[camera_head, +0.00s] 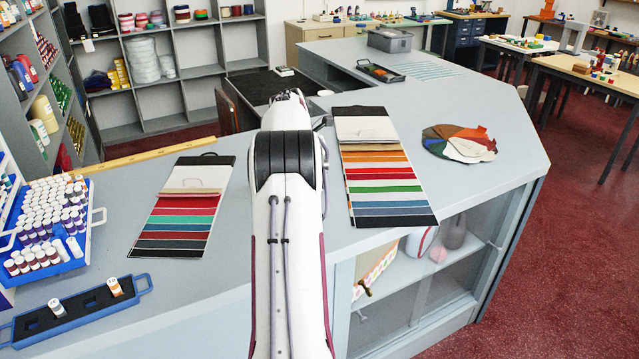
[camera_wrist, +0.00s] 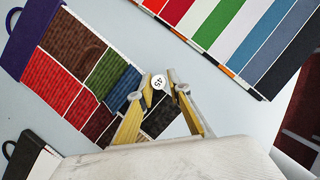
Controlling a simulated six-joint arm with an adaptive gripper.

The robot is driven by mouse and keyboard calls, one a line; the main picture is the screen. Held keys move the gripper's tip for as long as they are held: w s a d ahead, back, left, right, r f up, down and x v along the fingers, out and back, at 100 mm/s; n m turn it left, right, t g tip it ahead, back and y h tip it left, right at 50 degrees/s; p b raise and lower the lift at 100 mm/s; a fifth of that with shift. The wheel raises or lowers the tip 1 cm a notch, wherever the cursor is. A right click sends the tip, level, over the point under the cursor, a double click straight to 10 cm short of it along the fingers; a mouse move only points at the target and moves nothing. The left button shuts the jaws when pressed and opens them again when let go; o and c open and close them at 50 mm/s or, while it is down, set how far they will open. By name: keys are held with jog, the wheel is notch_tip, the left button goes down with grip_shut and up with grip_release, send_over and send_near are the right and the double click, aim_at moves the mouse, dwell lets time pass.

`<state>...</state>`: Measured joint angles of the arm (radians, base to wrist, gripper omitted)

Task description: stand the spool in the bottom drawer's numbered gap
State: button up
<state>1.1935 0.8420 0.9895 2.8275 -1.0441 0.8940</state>
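In the wrist view, my gripper (camera_wrist: 160,84) has its two yellow fingers closed in on a small spool (camera_wrist: 159,82). Its white round end, marked 45, faces the camera between the fingertips; the rest of the spool is mostly hidden. In the head view my own arm covers the gripper and spool. A long blue drawer (camera_head: 88,318) with a dark insert lies at the front left. Two spools, a white-capped one (camera_head: 57,308) and an orange-banded one (camera_head: 115,287), stand in it, apart. Numbers in its gaps are too small to read.
A blue rack (camera_head: 95,222) packed with several spools stands at the left. Swatch boards lie on the counter, one left (camera_head: 180,220) and one right (camera_head: 385,180) of my arm. A pile of fabric pieces (camera_head: 459,143) lies further right. Grey counter is clear between board and drawer.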

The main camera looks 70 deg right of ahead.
dwell(0.3)
jog(key=c, duration=0.5)
jog(key=shift+o, duration=0.2)
jog(key=shift+r, duration=0.1)
jog(key=shift+r, duration=4.95)
